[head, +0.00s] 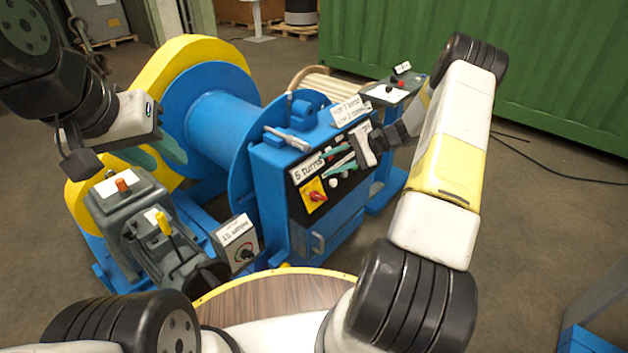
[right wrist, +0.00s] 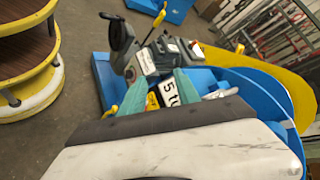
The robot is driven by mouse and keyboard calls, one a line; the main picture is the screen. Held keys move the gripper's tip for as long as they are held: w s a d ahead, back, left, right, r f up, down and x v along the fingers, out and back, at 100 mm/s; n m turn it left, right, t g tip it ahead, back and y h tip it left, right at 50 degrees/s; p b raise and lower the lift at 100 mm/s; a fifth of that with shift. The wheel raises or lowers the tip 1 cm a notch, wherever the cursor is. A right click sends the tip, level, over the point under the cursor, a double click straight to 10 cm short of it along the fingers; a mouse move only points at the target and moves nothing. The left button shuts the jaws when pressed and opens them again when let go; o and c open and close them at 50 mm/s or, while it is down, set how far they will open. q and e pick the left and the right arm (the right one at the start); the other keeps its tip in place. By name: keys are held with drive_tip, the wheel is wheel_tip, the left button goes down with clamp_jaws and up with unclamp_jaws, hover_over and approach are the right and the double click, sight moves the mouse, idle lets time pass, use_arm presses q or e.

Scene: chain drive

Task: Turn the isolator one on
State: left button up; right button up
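A red rotary switch (head: 316,196) on a yellow plate, likely the isolator, sits low on the black front panel (head: 330,178) of the blue drive cabinet. My right gripper (head: 338,160) is in front of this panel, above and right of the red switch and apart from it. Its teal fingers are spread with nothing seen between them; they also show in the right wrist view (right wrist: 160,98). Part of the yellow plate (right wrist: 152,101) shows between them there; the knob's position is unclear. My left gripper (head: 140,155) is at the left, far from the panel, its opening unclear.
A grey lever console (head: 150,225) and a small box with a black knob (head: 240,245) stand left of the cabinet. A blue drum (head: 225,120) is behind. A round wooden-topped surface (head: 270,295) is in front. Open floor lies right.

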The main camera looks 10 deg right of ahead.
sight(323, 198)
drive_tip(key=d+f+m+t+y, duration=0.1)
drive_tip(key=d+f+m+t, duration=0.2)
drive_tip(key=f, duration=0.6)
drive_tip(key=d+f+m+t+y, duration=0.2)
drive_tip(key=d+f+m+t, duration=0.15)
drive_tip(key=f, duration=0.55)
drive_tip(key=x, duration=0.8)
drive_tip(key=shift+w+a, duration=0.15)
drive_tip(key=shift+a, duration=0.05)
clamp_jaws()
